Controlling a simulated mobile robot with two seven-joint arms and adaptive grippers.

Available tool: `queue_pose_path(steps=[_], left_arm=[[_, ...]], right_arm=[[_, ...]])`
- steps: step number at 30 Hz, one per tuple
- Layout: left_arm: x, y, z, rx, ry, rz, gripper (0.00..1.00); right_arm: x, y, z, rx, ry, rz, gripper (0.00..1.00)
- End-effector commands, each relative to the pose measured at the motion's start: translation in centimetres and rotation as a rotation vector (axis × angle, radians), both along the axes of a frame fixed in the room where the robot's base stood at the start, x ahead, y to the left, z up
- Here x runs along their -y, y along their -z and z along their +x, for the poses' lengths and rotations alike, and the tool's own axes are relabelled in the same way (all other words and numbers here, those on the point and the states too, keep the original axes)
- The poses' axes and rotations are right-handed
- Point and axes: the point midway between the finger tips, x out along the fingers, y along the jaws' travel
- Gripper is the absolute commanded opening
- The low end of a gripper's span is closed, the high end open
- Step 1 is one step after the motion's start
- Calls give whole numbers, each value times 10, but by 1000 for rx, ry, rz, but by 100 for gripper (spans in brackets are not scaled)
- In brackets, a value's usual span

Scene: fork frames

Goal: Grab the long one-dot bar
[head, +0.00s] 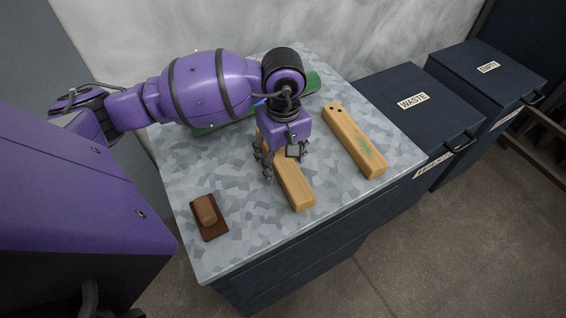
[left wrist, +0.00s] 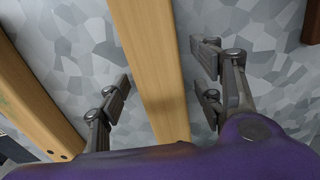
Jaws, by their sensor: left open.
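Two long wooden bars lie on the grey patterned table top (head: 240,235). One bar (head: 296,188) is under my left gripper (head: 279,163), which hides its far part, so its dots cannot be read. The other bar (head: 355,142) lies to the right, apart, with what look like two dark dots at its far end and a green mark near its near end. In the left wrist view, the first bar (left wrist: 150,60) runs between the spread fingers of my left gripper (left wrist: 165,95), with gaps on both sides. The second bar (left wrist: 30,95) shows at left. My right gripper is not in view.
A brown block (head: 206,209) on a darker brown base (head: 212,232) sits at the table's near left. A green object (head: 312,83) is partly hidden behind my left arm. Dark bins labelled WASTE (head: 430,112) and EMPTY (head: 490,75) stand to the right.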

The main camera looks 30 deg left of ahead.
Motion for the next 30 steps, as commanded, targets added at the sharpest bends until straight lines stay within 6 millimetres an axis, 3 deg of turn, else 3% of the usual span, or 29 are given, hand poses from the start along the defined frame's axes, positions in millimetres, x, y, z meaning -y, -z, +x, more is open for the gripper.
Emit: queue_pose_path(steps=[1,14,23,30], left_arm=[[0,0,0,0,0,0,60],[0,-1,0,1,0,-1,5],[0,-4,1,2,0,0,5],[0,-29,1,4,1,1,5]], right_arm=[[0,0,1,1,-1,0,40],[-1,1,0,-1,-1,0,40],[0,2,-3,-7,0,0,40],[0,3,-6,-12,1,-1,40]])
